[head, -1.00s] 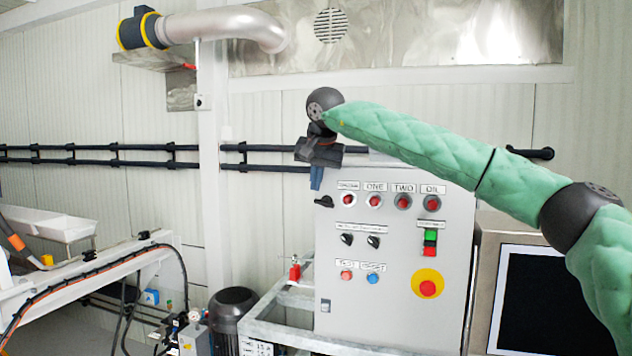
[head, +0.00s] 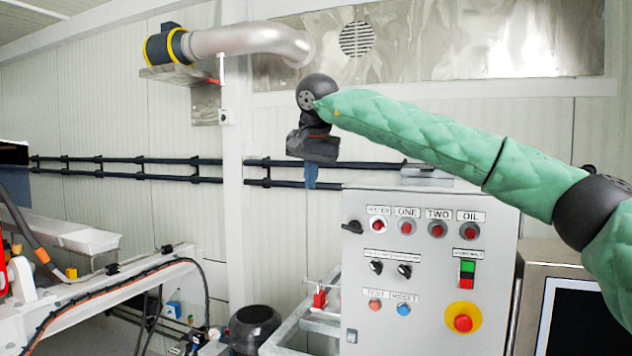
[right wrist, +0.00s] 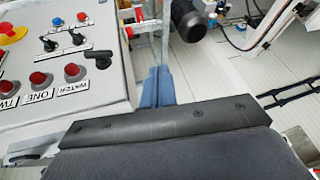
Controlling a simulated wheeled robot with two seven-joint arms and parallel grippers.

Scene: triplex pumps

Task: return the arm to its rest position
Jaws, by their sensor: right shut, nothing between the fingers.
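My right arm, in a green quilted sleeve, comes in from the right in the head view. My right gripper (head: 311,176) has blue fingers pointing down, pressed together and empty. It hangs in the air just left of the top left corner of the grey control cabinet (head: 430,285), apart from it in the picture. In the right wrist view the shut blue fingers (right wrist: 157,88) show beyond the dark wrist housing, with the cabinet at the left. My left gripper is not in view.
The cabinet carries red buttons, black knobs and a red stop button (head: 463,322) on yellow. A monitor (head: 585,320) stands at the right. A dark rail (head: 120,168) runs along the wall. A metal pipe (head: 250,40) is above. A white machine beam (head: 120,295) is at lower left.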

